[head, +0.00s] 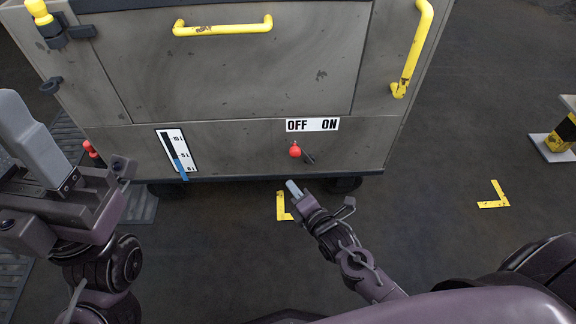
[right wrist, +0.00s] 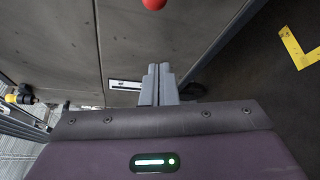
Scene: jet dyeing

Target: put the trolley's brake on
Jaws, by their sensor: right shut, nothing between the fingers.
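The trolley (head: 230,75) is a grey metal cabinet with yellow handles at the top of the head view. Its brake lever has a red ball knob (head: 295,150) low on the front panel, under the OFF side of the OFF/ON label (head: 312,125). The knob also shows at the top edge of the right wrist view (right wrist: 154,4). My right gripper (head: 291,187) is shut and empty, below the knob and apart from it. Its closed fingers show in the right wrist view (right wrist: 159,84). My left gripper (head: 42,135) is at the left edge, partly cut off; its opening is unclear.
A level gauge (head: 175,152) with a blue pointer and a small red-tipped part (head: 92,152) are left of the lever. Yellow corner marks (head: 495,196) lie on the dark floor. A yellow-and-black post (head: 562,134) stands at the right.

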